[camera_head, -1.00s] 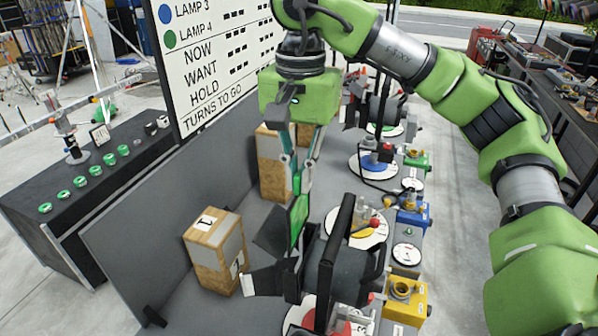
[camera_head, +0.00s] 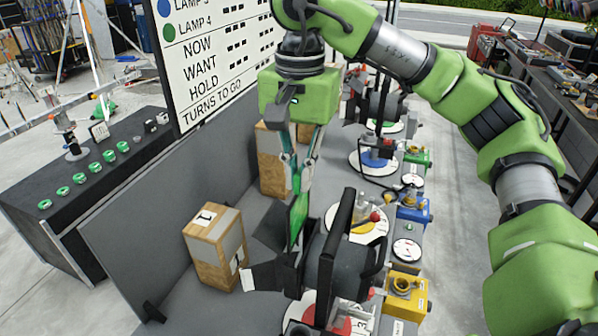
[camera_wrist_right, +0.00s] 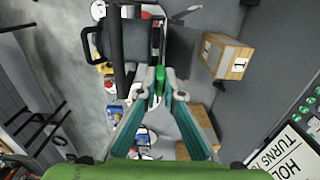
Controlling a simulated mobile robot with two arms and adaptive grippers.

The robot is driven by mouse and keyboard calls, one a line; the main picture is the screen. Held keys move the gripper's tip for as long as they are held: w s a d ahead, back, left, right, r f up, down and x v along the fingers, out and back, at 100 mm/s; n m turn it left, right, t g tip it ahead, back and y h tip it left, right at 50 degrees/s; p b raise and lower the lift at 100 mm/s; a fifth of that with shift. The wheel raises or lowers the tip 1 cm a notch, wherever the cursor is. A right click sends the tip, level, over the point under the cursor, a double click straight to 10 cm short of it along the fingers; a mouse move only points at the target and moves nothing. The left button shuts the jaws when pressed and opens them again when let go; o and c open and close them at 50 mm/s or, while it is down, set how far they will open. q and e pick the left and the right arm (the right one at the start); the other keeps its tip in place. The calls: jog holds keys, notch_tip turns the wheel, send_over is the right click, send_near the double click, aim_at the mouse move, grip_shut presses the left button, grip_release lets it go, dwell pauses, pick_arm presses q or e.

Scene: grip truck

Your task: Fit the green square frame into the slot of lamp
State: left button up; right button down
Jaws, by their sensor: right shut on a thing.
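The green square frame (camera_head: 298,215) hangs upright, nearly edge-on, below my right gripper (camera_head: 299,180) in the head view. My right gripper is shut on its upper end. In the right wrist view the fingertips (camera_wrist_right: 160,90) close on the green frame (camera_wrist_right: 160,74). The frame's lower edge is at the front of the black lamp (camera_head: 340,262), beside its open dark flaps. I cannot tell whether the frame is inside the slot, because the flaps and lamp body hide that spot. The lamp also shows in the right wrist view (camera_wrist_right: 130,42). My left gripper is not in view.
A cardboard box marked 1 (camera_head: 214,245) stands left of the lamp, with another box (camera_head: 272,165) behind. Yellow (camera_head: 406,294) and blue (camera_head: 413,213) units line the right side. A grey panel (camera_head: 150,222) and a sign board (camera_head: 225,55) border the left.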

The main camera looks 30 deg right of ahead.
aim_at(300, 225)
jog(key=shift+f+b, duration=4.75)
jog(key=shift+f, duration=1.2)
jog(key=c, duration=2.6)
grip_release()
jog(key=o, duration=0.5)
notch_tip(300, 225, up, 12)
jog(key=shift+s+r, duration=0.1)
